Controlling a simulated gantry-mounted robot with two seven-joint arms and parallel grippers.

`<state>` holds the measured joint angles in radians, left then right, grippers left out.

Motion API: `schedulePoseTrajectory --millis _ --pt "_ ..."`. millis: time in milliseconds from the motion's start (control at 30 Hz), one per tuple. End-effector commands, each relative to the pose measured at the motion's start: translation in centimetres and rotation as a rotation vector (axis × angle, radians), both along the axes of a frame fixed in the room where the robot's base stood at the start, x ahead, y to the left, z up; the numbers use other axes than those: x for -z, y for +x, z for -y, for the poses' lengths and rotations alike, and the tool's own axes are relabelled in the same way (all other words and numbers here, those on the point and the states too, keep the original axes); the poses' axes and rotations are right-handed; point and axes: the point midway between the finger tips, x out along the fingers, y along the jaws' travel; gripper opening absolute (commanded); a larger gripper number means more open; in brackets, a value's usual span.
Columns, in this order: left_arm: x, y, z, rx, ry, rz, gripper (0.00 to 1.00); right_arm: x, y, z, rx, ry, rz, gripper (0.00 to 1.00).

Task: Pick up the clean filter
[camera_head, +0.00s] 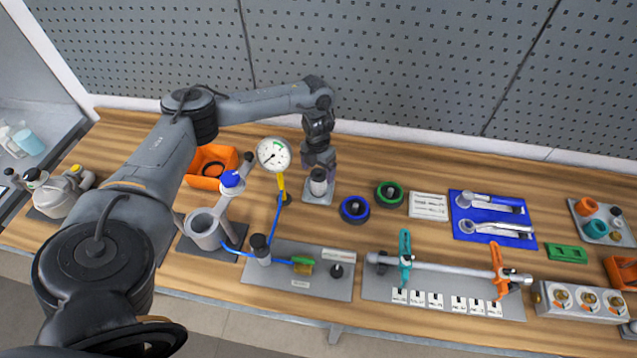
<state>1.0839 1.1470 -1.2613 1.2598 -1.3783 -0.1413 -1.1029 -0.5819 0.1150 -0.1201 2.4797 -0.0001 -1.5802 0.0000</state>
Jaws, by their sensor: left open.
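My left arm reaches in from the left, and its gripper (320,166) points down at the back middle of the bench. Directly below it a small white cylinder with a dark upper part, which looks like the clean filter (318,187), stands upright on a grey plate (317,199). The open fingers are at the top of the cylinder. They partly hide it, and I cannot tell whether they touch it. My right gripper is not in view.
A pressure gauge (273,154) stands close to the left of the gripper, with an orange bin (211,167) beyond. Blue (354,209) and green (389,194) ringed parts lie to the right. A grey housing (206,230) and clamped tube (447,268) are in front. A pegboard wall rises behind.

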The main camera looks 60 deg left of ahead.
Motion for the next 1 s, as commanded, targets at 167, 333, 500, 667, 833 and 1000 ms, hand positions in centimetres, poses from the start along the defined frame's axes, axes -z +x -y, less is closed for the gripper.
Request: schedulePoseTrajectory --millis 167,333,500,667,833,1000 --pt "2.4 0.1 0.1 0.0 0.001 -0.004 0.89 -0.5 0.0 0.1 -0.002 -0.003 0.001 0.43" --pt "3.7 0.1 0.0 0.0 0.001 -0.001 0.89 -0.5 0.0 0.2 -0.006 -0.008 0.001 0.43" --pt "3.9 0.2 0.0 0.0 0.0 0.001 0.89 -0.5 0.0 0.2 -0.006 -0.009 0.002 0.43" --pt "3.9 0.2 0.0 0.0 0.0 0.0 0.8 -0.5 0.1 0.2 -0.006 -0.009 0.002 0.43" --pt "3.8 0.2 0.0 0.0 0.0 0.0 0.54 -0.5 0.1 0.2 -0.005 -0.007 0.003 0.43" --pt "3.8 0.2 0.0 -0.001 0.0 0.0 0.27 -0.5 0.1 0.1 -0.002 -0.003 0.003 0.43"
